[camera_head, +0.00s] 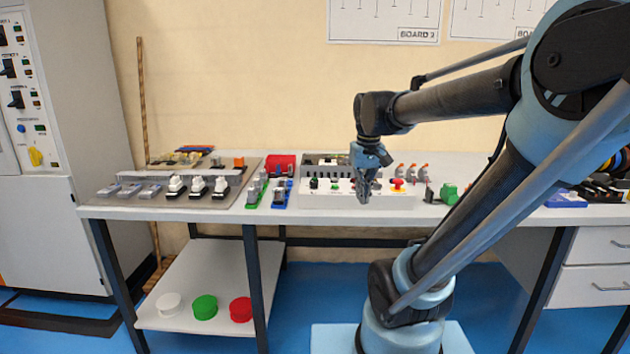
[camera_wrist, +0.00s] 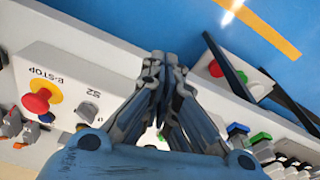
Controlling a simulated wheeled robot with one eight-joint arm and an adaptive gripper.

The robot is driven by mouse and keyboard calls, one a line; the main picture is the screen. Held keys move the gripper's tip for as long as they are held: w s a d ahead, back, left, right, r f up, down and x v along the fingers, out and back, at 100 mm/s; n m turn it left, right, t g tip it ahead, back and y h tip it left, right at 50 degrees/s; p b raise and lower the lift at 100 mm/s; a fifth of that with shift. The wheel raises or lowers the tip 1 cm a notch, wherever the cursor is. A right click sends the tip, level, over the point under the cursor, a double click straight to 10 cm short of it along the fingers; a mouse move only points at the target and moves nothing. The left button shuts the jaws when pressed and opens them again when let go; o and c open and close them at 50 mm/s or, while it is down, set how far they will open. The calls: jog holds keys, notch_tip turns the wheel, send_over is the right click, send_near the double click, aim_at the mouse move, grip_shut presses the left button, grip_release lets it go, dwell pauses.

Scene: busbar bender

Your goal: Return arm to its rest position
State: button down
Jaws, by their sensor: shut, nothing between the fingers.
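My gripper (camera_head: 363,190) hangs from my bent arm, pointing down in front of the white control box (camera_head: 318,195) on the workbench. In the wrist view my gripper (camera_wrist: 164,60) is shut and empty, its fingertips together. The control box shows there too, with a red E-STOP button (camera_wrist: 38,102) on a yellow disc and a grey knob labelled S2 (camera_wrist: 87,112). In the head view the red button (camera_head: 397,183) is just right of my gripper.
The workbench (camera_head: 340,215) holds a board with white-topped parts (camera_head: 176,184), green and blue parts, and a green block (camera_head: 448,193). White, green and red spools (camera_head: 205,306) sit on the lower shelf. A cabinet (camera_head: 50,130) stands left. Space above the bench's left half is clear.

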jog(key=s+d+f+m, duration=0.2)
jog(key=s+d+f, duration=0.3)
jog(key=s+f, duration=0.7)
jog(key=shift+s+d+f+t, duration=0.15)
jog(key=shift+s+f+t, duration=0.2)
jog(key=shift+f, duration=0.55)
jog(key=shift+w, duration=0.15)
jog(key=shift+w+f, duration=0.2)
jog(key=shift+w, duration=0.2)
